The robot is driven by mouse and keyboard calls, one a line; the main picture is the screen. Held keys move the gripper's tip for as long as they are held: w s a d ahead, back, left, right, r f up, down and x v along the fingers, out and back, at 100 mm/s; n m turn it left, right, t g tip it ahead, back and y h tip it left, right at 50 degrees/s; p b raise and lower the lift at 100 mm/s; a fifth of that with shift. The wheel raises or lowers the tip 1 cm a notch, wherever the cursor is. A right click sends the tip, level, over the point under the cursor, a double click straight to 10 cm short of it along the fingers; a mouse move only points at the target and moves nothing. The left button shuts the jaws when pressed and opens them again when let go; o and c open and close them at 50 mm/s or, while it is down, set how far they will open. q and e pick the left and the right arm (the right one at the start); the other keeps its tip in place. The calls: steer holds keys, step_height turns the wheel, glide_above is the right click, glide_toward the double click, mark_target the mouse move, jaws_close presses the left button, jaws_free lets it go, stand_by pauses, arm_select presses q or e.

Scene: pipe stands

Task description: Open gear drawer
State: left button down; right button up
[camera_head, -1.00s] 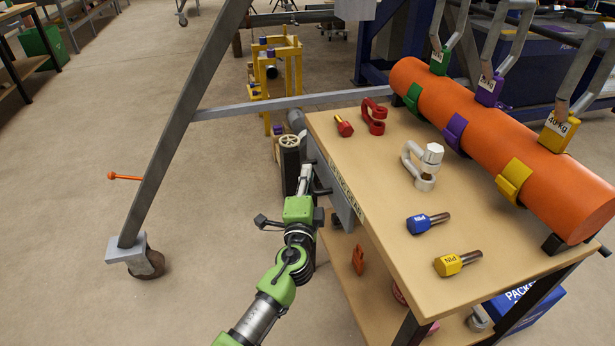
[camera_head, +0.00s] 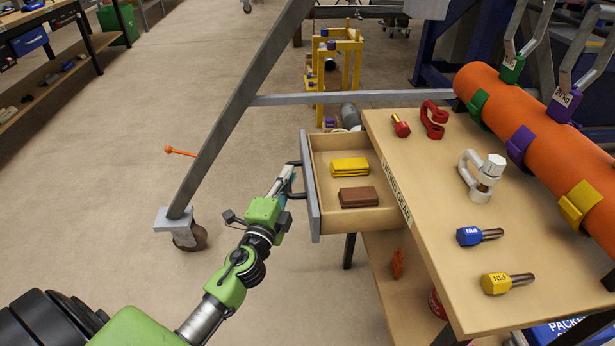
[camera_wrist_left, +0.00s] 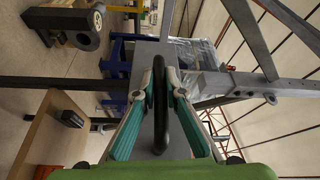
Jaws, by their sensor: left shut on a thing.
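The gear drawer (camera_head: 312,205) stands pulled out from the left side of the workbench (camera_head: 440,250). A folded yellow item (camera_head: 350,167) and a brown block (camera_head: 359,197) lie inside it. My left gripper (camera_head: 289,180) is at the drawer's grey front, shut on its dark handle (camera_head: 294,163). In the left wrist view the black handle (camera_wrist_left: 160,105) runs between the two teal-padded fingers. My right gripper is not in view.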

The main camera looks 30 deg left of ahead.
arm_select(q)
steer(key=shift+s+a+f, duration=0.1)
steer(key=shift+s+a, duration=0.4)
steer(key=shift+a, duration=0.15)
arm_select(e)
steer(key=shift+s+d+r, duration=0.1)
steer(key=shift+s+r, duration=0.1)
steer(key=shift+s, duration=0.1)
arm_select(q)
steer(key=c, duration=2.1)
jaws_free()
steer(key=v, duration=1.2)
